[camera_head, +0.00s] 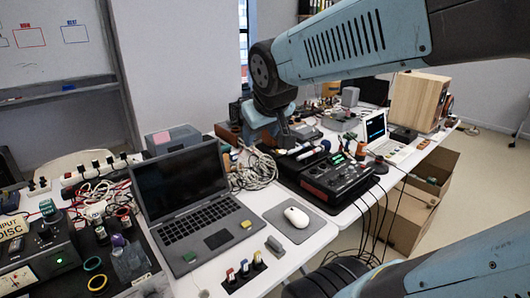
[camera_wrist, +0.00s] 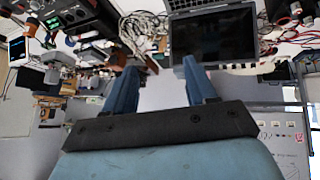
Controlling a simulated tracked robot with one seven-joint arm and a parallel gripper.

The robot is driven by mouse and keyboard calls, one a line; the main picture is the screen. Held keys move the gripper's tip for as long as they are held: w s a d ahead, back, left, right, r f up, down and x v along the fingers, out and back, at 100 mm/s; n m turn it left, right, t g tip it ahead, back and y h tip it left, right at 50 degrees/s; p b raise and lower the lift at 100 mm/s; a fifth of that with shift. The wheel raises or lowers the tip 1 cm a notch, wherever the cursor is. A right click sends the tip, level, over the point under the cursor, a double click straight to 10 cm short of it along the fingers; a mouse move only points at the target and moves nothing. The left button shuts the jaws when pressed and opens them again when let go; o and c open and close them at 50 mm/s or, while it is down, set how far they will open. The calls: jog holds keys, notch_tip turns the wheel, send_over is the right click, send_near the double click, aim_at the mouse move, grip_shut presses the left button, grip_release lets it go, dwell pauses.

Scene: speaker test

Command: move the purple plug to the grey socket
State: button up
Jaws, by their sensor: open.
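A small purple piece (camera_head: 118,240), which looks like the purple plug, is at the left of the head view, on the dark panel by a translucent grey block. I cannot tell whether it is seated in anything. A small grey block (camera_head: 275,246) lies on the white table right of the laptop; I cannot tell whether it is the grey socket. My gripper (camera_wrist: 161,88) is open and empty in the wrist view, its two blue fingers apart. In the head view it hangs over the back of the table, far from the purple piece, its fingertips hard to make out.
An open laptop (camera_head: 185,190) stands between the purple piece and a mouse (camera_head: 296,217). A strip with red, blue and yellow plugs (camera_head: 243,272) lies at the front. A black device (camera_head: 335,178) and bundled cables (camera_head: 256,170) crowd the middle. Cardboard boxes (camera_head: 408,218) stand at the right.

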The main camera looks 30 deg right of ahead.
jog(key=s+a+m+g+y, duration=0.1)
jog(key=s+a, duration=0.1)
jog(key=s, duration=0.6)
jog(key=shift+s+a+f+g, duration=0.15)
jog(key=shift+f+g, duration=0.25)
jog(key=shift+f, duration=0.05)
